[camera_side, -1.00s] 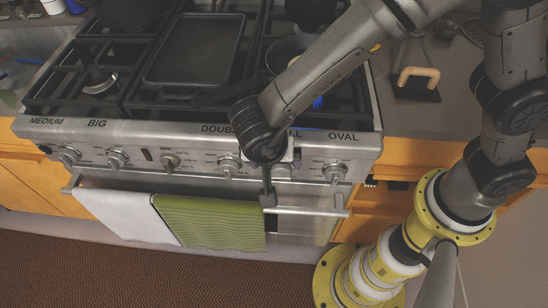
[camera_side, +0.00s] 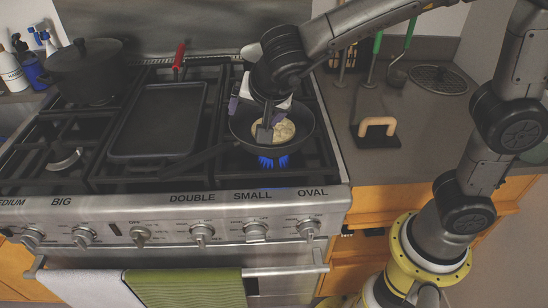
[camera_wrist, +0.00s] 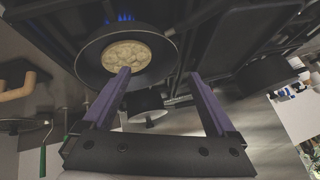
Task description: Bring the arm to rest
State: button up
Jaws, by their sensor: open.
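My gripper (camera_side: 262,122) hangs over the frying pan at the right of the stove in the side view. In the wrist view my gripper (camera_wrist: 160,73) is open, its two purple-sided fingers wide apart with nothing between them. The dark frying pan (camera_side: 305,143) sits on a burner and holds a round, pale, browned food (camera_side: 286,131). The pan (camera_wrist: 92,66) and the food (camera_wrist: 127,57) also show beyond the fingers in the wrist view. I cannot tell how high the fingertips are above the pan.
Blue flames (camera_side: 273,162) burn under the pan. A griddle (camera_side: 158,120) and a lidded pot (camera_side: 84,70) stand to the left. A wooden-handled press (camera_side: 377,127) lies on the right counter. Towels (camera_side: 188,288) hang on the oven rail.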

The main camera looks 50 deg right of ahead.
jog(key=d+r+n+t+y, duration=0.15)
jog(key=d+r+t, duration=0.25)
jog(key=r, duration=0.5)
jog(key=d+r+n+t+y, duration=0.1)
jog(key=d+r+n+t, duration=0.25)
jog(key=r, duration=0.55)
jog(key=s+n+y, duration=0.3)
jog(key=s+n, duration=0.1)
jog(key=s, duration=0.3)
jog(key=s+d+f+n+g+h, duration=0.1)
jog(key=s+f+g, duration=0.3)
jog(key=s+f, duration=0.4)
jog(key=s+d+f+n+g+h, duration=0.1)
jog(key=s+d+f+g, duration=0.2)
jog(key=s+f, duration=0.4)
notch_tip(320, 180, down, 2)
jog(key=shift+s+g, duration=0.35)
jog(key=shift+g, duration=0.5)
